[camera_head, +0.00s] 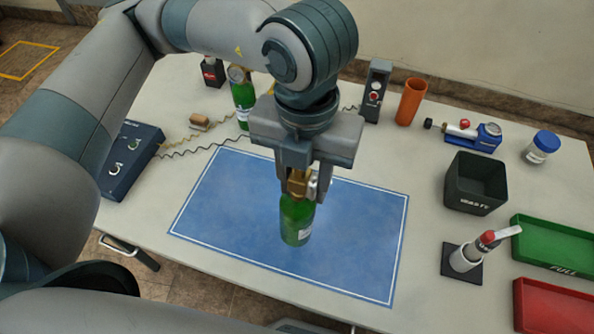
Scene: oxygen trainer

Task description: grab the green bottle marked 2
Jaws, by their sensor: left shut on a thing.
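A green bottle (296,222) with a brass top is over the blue mat (355,235) in the middle of the table. My left gripper (304,185) points down and is shut on the brass top of this bottle. The bottle looks upright; I cannot tell if its base touches the mat. A pale label shows on its side, but its number is not readable. A second green bottle (243,100) with a gauge on top stands behind, to the left of my gripper. My right gripper is not in view.
A dark control box (132,160) with cords is at the left. Behind are a grey switch box (376,92) and an orange cup (411,102). At the right are a black waste bin (475,183), a green tray (555,245), a red tray (552,306) and a lidded jar (541,147).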

